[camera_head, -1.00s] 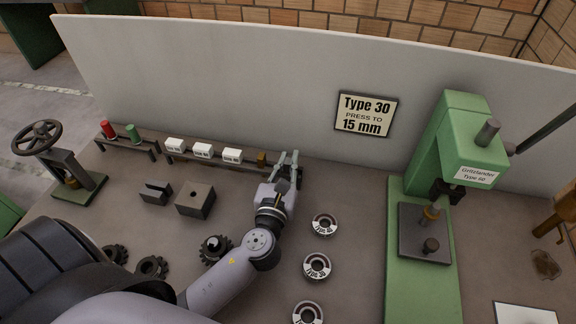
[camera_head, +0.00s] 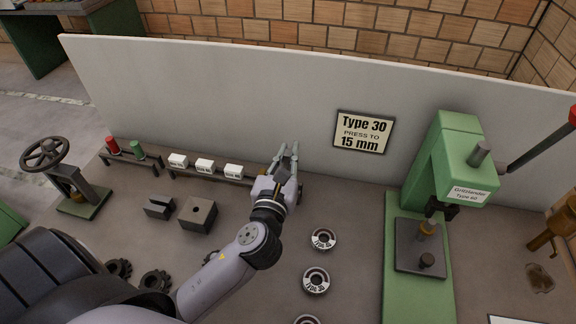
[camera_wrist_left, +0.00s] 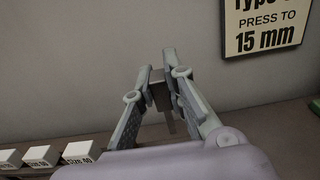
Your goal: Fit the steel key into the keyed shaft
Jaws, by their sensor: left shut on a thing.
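My left gripper (camera_head: 287,152) is raised in front of the pale back panel, above the right end of the low rack. Its fingers are shut on a small dark grey bar, seen between the fingertips in the left wrist view (camera_wrist_left: 162,97); it looks like the steel key. The bar appears clear of the rack and table. My right gripper is not in view.
A green press (camera_head: 452,165) stands at the right. A low rack (camera_head: 210,175) carries white boxes (camera_head: 204,166). Two dark blocks (camera_head: 197,215) and a handwheel stand (camera_head: 72,190) are left. A sign (camera_head: 363,132) hangs on the panel.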

